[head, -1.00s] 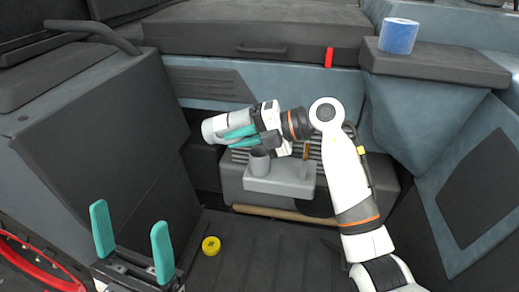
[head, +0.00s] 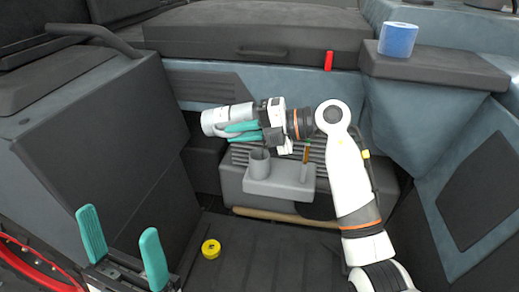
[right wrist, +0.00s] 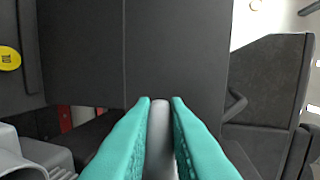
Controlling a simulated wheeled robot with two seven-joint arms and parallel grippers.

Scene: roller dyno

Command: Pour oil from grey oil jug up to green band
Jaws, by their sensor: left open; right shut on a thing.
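The grey oil jug (head: 232,115) lies nearly level in the head view, above and left of the grey filler cup (head: 259,162). My right gripper (head: 243,131) is shut on it. In the right wrist view the teal fingers (right wrist: 160,105) close around a grey bar (right wrist: 159,140), apparently the jug's handle. The cup sits on a grey housing (head: 285,183). No oil stream can be made out. My left gripper (head: 122,248) is open and empty at the lower left.
A yellow cap (head: 211,249) lies on the dark floor. A wooden handle (head: 285,216) lies in front of the housing. A blue roll (head: 398,39) stands on the right ledge. Dark panels (head: 105,150) stand close at the left; the floor in front is mostly clear.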

